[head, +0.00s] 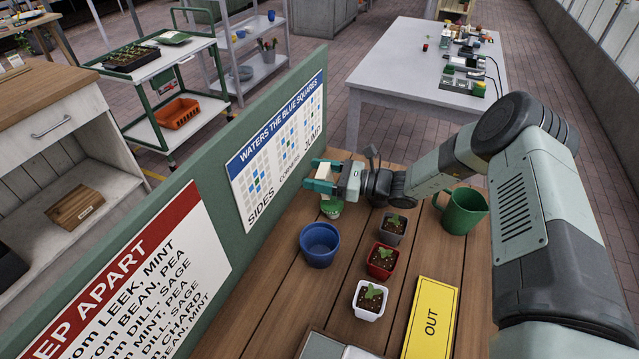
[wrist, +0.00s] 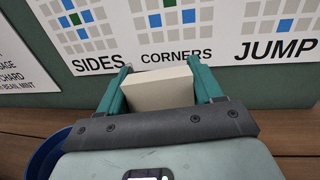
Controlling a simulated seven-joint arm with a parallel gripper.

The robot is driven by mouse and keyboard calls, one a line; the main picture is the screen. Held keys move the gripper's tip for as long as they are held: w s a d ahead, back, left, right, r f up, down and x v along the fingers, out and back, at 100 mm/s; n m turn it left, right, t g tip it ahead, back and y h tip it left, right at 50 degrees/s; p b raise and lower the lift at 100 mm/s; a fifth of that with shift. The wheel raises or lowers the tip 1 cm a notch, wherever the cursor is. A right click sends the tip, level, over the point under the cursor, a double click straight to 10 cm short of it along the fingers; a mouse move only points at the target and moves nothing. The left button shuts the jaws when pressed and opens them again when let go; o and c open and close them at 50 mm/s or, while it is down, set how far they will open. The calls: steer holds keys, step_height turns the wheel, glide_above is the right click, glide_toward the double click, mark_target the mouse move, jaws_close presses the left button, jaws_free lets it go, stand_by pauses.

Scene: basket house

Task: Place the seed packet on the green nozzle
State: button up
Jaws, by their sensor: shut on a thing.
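My gripper (head: 316,176) is above the wooden table, close to the green board. In the wrist view its teal fingers (wrist: 160,72) are shut on a plain cream block-like thing (wrist: 160,90), which looks like the seed packet seen edge-on; no print shows on it. In the head view a small green and white thing (head: 331,209) stands just under the gripper. It may be the green nozzle, but the gripper partly hides it. I cannot tell whether the held packet touches it.
A blue pot (head: 319,245) stands in front of the gripper. Seedling pots in grey (head: 392,229), red (head: 382,262) and white (head: 370,300) line up to its right. The green board (head: 225,215) bounds the left.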

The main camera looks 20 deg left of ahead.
mark_target(331, 181)
steer(key=shift+f, duration=1.45)
steer(key=shift+f, duration=0.15)
steer(key=o, duration=1.1)
steer(key=d, duration=0.2)
steer(key=d+r, duration=0.1)
steer(key=shift+w, duration=0.3)
step_height(331, 181, up, 6)
